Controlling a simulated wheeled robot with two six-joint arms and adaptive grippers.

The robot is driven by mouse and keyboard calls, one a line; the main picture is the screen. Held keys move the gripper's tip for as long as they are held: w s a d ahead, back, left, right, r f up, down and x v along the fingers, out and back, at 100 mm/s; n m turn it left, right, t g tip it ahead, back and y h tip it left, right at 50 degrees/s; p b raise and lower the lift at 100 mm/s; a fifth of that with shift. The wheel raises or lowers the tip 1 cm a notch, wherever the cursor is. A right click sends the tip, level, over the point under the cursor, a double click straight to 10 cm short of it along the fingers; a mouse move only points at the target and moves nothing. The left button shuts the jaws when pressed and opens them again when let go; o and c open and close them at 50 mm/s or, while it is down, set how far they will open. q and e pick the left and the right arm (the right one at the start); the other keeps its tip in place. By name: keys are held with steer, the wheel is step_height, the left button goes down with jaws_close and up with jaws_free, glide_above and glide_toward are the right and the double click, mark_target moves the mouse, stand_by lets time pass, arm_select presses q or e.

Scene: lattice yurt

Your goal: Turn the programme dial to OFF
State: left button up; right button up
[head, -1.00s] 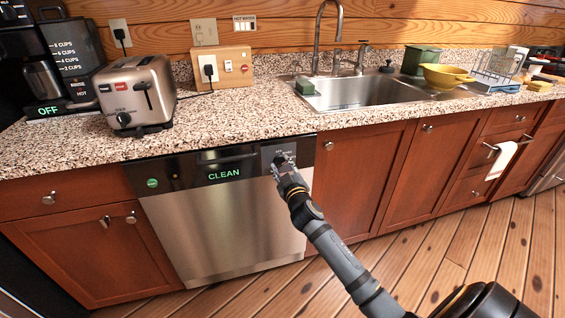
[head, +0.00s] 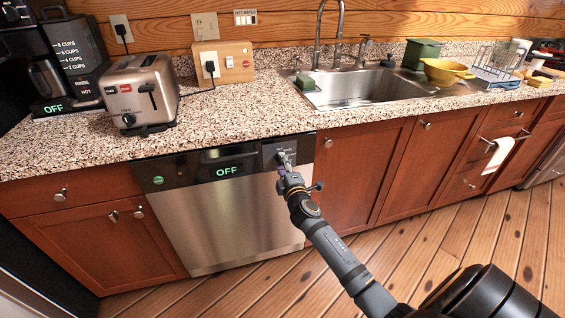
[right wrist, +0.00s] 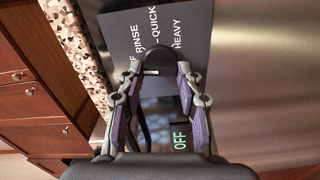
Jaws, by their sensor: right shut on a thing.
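The dishwasher (head: 215,225) has a dark control strip with a lit display (head: 227,171) that reads OFF. The display also shows in the right wrist view (right wrist: 181,137). The programme dial (right wrist: 155,59) sits on a grey panel (head: 273,150) at the strip's right end and is mostly hidden by my gripper. Labels RINSE, QUICK and HEAVY show beside it, with another label partly covered. My right gripper (head: 283,157) is shut on the dial, its purple-padded fingers (right wrist: 158,74) on either side. My left gripper is not in view.
The speckled counter (head: 240,110) overhangs just above the control strip. A toaster (head: 140,92), a coffee maker (head: 60,65) and a sink (head: 365,88) are on or in it. Wooden cabinets (head: 365,170) flank the dishwasher. The floor in front is clear.

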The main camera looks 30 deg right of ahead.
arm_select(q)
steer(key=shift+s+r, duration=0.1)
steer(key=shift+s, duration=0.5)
arm_select(e)
steer(key=shift+n, duration=0.9)
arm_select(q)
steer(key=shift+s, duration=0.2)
arm_select(e)
steer(key=shift+f, duration=0.1)
steer(key=o, duration=1.1)
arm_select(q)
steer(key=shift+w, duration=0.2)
arm_select(e)
steer(key=shift+o, duration=0.2)
steer(key=v, duration=1.2)
